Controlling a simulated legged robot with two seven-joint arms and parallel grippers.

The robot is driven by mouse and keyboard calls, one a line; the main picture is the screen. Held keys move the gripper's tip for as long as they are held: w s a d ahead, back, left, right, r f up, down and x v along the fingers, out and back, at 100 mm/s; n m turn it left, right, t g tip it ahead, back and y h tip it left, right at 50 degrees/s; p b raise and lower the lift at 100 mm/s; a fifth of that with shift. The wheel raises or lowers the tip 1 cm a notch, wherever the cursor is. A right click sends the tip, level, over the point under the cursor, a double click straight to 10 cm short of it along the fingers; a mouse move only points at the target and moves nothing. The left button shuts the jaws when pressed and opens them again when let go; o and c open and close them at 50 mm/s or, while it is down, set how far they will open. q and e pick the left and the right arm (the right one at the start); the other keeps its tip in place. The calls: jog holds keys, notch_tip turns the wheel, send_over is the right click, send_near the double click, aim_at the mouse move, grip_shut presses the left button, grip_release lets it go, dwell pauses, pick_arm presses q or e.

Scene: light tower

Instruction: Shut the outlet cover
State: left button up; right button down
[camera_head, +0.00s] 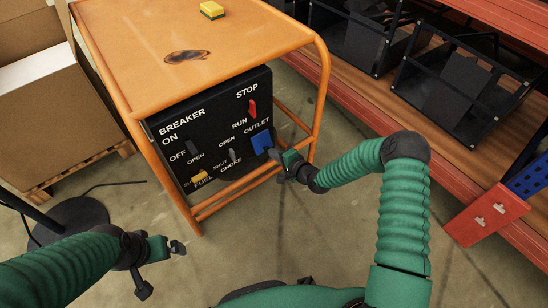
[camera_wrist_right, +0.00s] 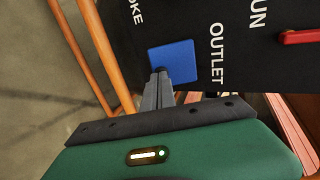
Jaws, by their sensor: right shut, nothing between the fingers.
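The black control panel (camera_head: 215,125) sits in the orange cart's frame. The blue outlet cover (camera_head: 261,141) is at its right side below the OUTLET label; it also shows in the right wrist view (camera_wrist_right: 178,62) as a square that looks flat to the panel. I cannot tell its exact angle. My right gripper (camera_head: 275,154) is shut and empty, its fingertips (camera_wrist_right: 161,74) overlapping the cover's edge; whether they touch it is unclear. My left gripper (camera_head: 162,268) is open and empty, low at the left, away from the panel.
The red RUN/STOP switch (camera_head: 252,108) is above the cover. The cart's orange top (camera_head: 130,60) holds a yellow sponge (camera_head: 212,9). Cart rails (camera_head: 318,100) stand beside my right gripper. Shelving (camera_head: 440,130) is at right, cardboard boxes (camera_head: 60,110) at left.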

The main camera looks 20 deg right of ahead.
aim_at(264, 151)
jog(key=f+t+b, duration=0.1)
jog(key=b, duration=0.1)
jog(key=w+f+t+b, duration=0.1)
jog(key=b, duration=0.2)
jog(key=w+a+f+t+y+b, duration=0.1)
jog(key=f+b, duration=0.1)
jog(key=shift+b, duration=0.35)
jog(key=shift+w+f+t+b, duration=0.1)
jog(key=shift+w+t+b, duration=0.1)
jog(key=shift+t+b, duration=0.1)
pick_arm(q)
jog(key=s+x, duration=0.1)
jog(key=x, duration=0.7)
jog(key=shift+s+a+f, duration=0.15)
jog(key=shift+s+f, duration=0.05)
jog(key=shift+s, duration=0.2)
pick_arm(e)
jog(key=shift+w+r, duration=0.2)
jog(key=shift+w, duration=0.05)
jog(key=shift+s+a, duration=0.1)
